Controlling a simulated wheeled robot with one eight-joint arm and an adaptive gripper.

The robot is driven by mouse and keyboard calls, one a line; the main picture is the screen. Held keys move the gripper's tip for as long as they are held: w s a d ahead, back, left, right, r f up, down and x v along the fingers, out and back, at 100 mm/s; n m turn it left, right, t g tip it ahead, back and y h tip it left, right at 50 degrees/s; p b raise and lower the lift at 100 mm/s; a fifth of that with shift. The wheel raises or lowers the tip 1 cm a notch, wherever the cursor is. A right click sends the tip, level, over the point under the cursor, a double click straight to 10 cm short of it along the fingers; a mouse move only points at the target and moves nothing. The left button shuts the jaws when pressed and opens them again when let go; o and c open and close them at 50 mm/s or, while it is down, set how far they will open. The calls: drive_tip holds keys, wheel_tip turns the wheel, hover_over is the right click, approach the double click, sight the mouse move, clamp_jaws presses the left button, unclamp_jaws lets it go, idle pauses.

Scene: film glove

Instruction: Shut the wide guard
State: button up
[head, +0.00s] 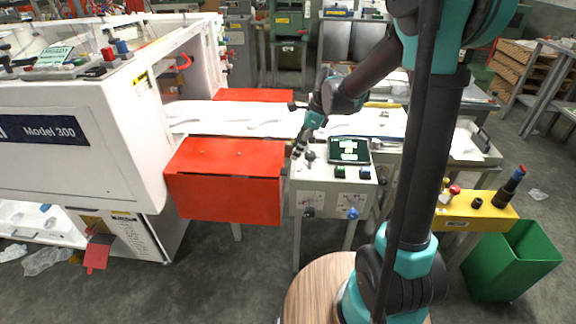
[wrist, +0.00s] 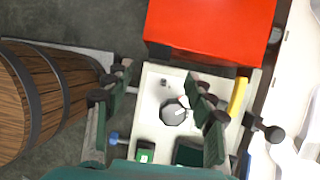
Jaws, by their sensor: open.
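A wide red guard (head: 225,180) sits on the near side of the white conveyor, right of the white machine. Its front face hangs down, and a seam crosses it. The same red guard fills the top of the wrist view (wrist: 210,30). A second red panel (head: 252,95) lies on the far side of the conveyor. I cannot tell for sure which one the task means. My gripper (head: 300,148) is open and empty, pointing down above the control box, right of the near red guard. In the wrist view its fingers (wrist: 157,78) are spread over the box, apart from the guard.
A black-knobbed lever (wrist: 266,130) is beside my right finger. The white machine (head: 85,140) stands left. A green bin (head: 512,262) is at right.

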sight(285, 171)
drive_tip(key=x, duration=0.8)
drive_tip(key=shift+f, duration=0.1)
drive_tip(key=shift+c, duration=0.5)
clamp_jaws()
